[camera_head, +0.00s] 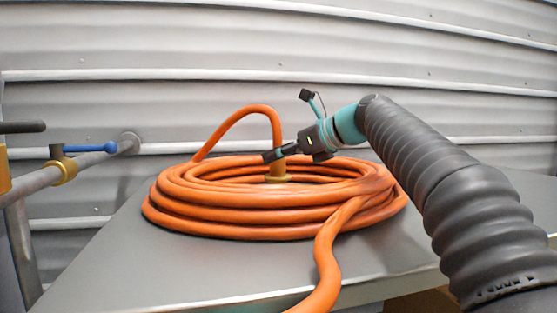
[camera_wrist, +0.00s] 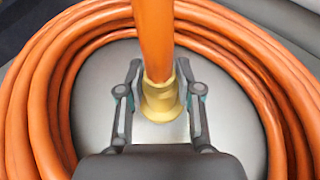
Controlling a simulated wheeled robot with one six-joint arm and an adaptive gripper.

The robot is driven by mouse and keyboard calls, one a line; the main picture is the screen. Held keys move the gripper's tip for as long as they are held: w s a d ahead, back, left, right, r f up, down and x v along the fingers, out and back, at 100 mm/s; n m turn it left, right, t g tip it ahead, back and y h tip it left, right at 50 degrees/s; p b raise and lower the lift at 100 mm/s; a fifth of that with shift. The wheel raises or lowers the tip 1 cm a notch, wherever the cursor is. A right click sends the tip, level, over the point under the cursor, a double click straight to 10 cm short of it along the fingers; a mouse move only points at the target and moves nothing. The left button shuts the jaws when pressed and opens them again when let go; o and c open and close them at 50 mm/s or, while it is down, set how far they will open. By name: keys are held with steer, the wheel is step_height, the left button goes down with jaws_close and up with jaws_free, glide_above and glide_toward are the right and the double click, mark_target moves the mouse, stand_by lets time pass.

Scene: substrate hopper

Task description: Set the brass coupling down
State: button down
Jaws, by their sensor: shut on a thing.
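The brass coupling (camera_head: 277,178) is on the end of the orange hose, inside the coil, in the head view. In the wrist view the coupling (camera_wrist: 162,98) sits between the fingers, with the hose (camera_wrist: 153,40) rising from it. My gripper (camera_head: 275,155) reaches in from the right and is shut on the coupling. Its fingers also show on both sides of the coupling in the wrist view (camera_wrist: 160,108). The coupling hangs about upright with its flange downward. I cannot tell whether it touches the tabletop.
The coiled orange hose (camera_head: 240,222) rings the coupling on the grey table (camera_head: 110,270). One hose length runs off the front edge. A pipe with a brass valve and blue handle (camera_head: 92,148) stands at the left. Bare tabletop (camera_wrist: 95,105) shows inside the coil.

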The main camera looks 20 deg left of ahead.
steer(key=c, duration=0.8)
jaws_free()
steer(key=shift+o, duration=0.2)
steer(key=shift+r, duration=0.15)
steer(key=shift+d+r, duration=0.15)
steer(key=shift+d, duration=0.2)
steer(key=p+v, duration=0.1)
steer(key=v, duration=1)
steer(key=shift+s, duration=0.15)
steer(key=shift+d, duration=0.1)
